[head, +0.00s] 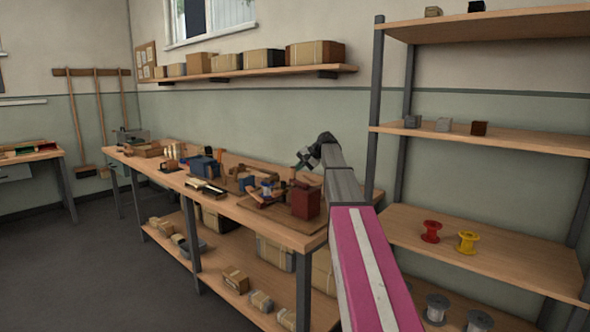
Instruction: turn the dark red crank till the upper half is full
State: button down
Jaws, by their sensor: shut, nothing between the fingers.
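My arm reaches out over the long wooden workbench, and my gripper (301,164) is at its far end, small and dark. It is shut and empty, above the bench's right part. Below it on the bench stands a dark red block-shaped body (305,203), with small wooden and blue parts just left of it. I cannot make out a separate dark red crank handle at this size. I also cannot tell which part has an upper half or how full it is. The gripper appears apart from these things.
The workbench (229,208) also carries a blue box (202,167) and several small tools. Boxes fill its lower shelf. A shelving rack on the right holds a red spool (431,231) and a yellow spool (467,242). The floor at front left is free.

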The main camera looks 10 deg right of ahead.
jog(key=shift+s+a, duration=0.15)
jog(key=shift+a, duration=0.55)
jog(key=shift+s+a+n+g, duration=0.15)
jog(key=shift+a+n+g, duration=0.45)
jog(key=shift+a+n, duration=0.15)
jog(key=shift+d, duration=0.1)
jog(key=shift+w+d, duration=0.3)
jog(key=shift+w, duration=0.25)
jog(key=w+d+r, duration=0.6)
jog(key=w, duration=0.2)
jog(key=shift+r, duration=0.4)
